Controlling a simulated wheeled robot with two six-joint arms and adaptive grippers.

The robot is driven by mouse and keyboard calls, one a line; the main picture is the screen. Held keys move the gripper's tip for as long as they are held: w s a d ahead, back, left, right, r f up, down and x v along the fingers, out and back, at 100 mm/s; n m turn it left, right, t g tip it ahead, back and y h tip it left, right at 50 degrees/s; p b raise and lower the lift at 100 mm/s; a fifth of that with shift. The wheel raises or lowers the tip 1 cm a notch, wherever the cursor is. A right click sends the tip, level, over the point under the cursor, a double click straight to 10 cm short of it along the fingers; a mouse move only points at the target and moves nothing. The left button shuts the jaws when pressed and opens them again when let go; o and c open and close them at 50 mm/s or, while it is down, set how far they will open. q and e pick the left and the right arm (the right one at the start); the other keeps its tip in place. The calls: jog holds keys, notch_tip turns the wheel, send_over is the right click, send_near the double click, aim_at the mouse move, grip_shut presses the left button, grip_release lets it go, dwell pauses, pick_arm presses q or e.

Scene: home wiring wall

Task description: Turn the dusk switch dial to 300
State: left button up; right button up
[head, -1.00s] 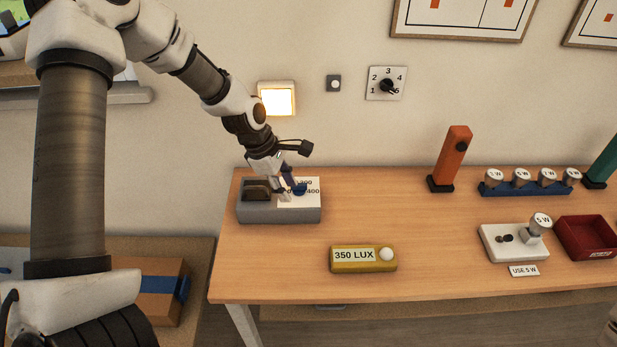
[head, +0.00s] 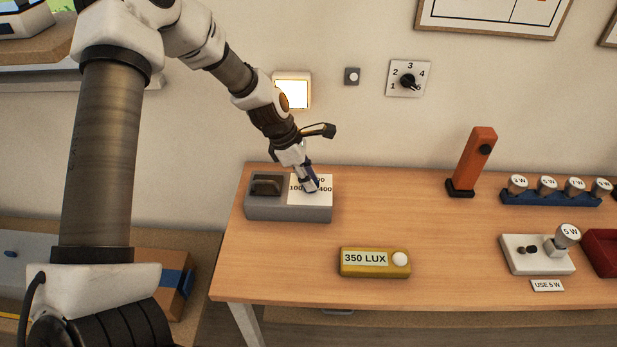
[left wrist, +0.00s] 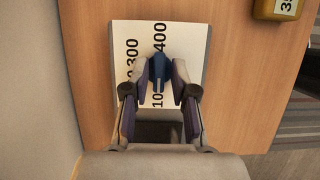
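The dusk switch is a grey box (head: 290,213) at the table's left end, with a white scale plate (left wrist: 190,30) on top. The plate's 300 and 400 marks show, with others partly covered. Its blue dial (left wrist: 160,70) is between the two fingers of my left gripper (left wrist: 160,80) in the left wrist view, and the fingers appear closed on its sides. In the head view my left gripper (head: 310,188) is over the plate and hides the dial. I cannot tell clearly which mark the dial points to. My right gripper is not in view.
A yellow 350 LUX box (head: 375,263) sits in front on the wooden table (head: 440,225). An orange post (head: 472,162), a blue bulb rack (head: 545,198) and a white lamp base (head: 538,255) stand right. A lit wall panel (head: 292,91) is behind my left arm.

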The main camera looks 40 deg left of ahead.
pick_arm(q)
grip_shut()
jog(key=shift+m, duration=0.3)
jog(key=m+g+p, duration=0.2)
jog(key=m, duration=0.2)
jog(key=m+g+p, duration=0.1)
jog(key=m, duration=0.3)
jog(key=shift+w+f+p, duration=0.1)
jog(key=shift+p, duration=0.3)
jog(key=m+g, duration=0.1)
jog(key=m, duration=0.1)
jog(key=shift+m+p, duration=0.4)
jog(key=m+g, duration=0.1)
jog(key=m, duration=0.2)
jog(key=m+g+y+p, duration=0.1)
jog(key=m, duration=0.2)
jog(key=shift+w+d+y, duration=0.1)
jog(key=shift+w+y, duration=0.05)
jog(key=shift+y, duration=0.15)
jog(key=m+y, duration=0.1)
jog(key=m, duration=0.2)
jog(key=m+g+y, duration=0.1)
jog(key=m, duration=0.2)
jog(key=shift+d+f+p, duration=0.1)
jog(key=shift+p, duration=0.3)
jog(key=shift+m, duration=0.3)
